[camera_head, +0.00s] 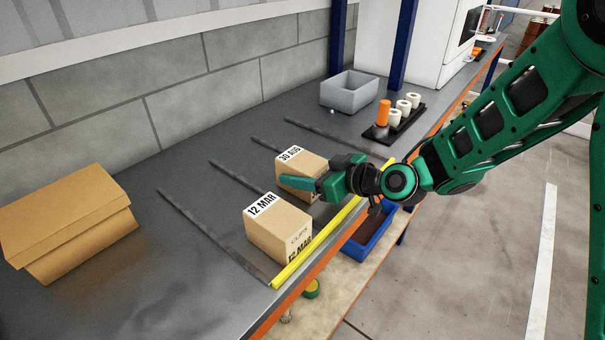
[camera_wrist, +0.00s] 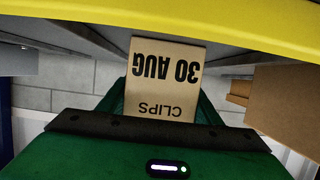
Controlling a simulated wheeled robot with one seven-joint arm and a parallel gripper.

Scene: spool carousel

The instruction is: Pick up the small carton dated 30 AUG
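The small carton dated 30 AUG (camera_head: 297,166) stands on the grey bench in a lane between dark rails, behind the yellow strip. In the wrist view the carton (camera_wrist: 166,82) appears upside down, its face reading 30 AUG and CLIPS. My gripper (camera_head: 324,182) is at the carton's aisle-side face, level with it. In the wrist view its green fingers (camera_wrist: 162,95) are spread, one on each side of the carton. I cannot tell whether they touch it. In the head view the near finger covers part of the carton.
A carton dated 12 MAR (camera_head: 278,230) stands close by in the adjoining lane, left of my gripper. The yellow strip (camera_head: 318,243) runs along the bench front. A large brown box (camera_head: 70,225) is at left. A grey bin (camera_head: 349,92) and a black spool tray (camera_head: 385,134) are farther back.

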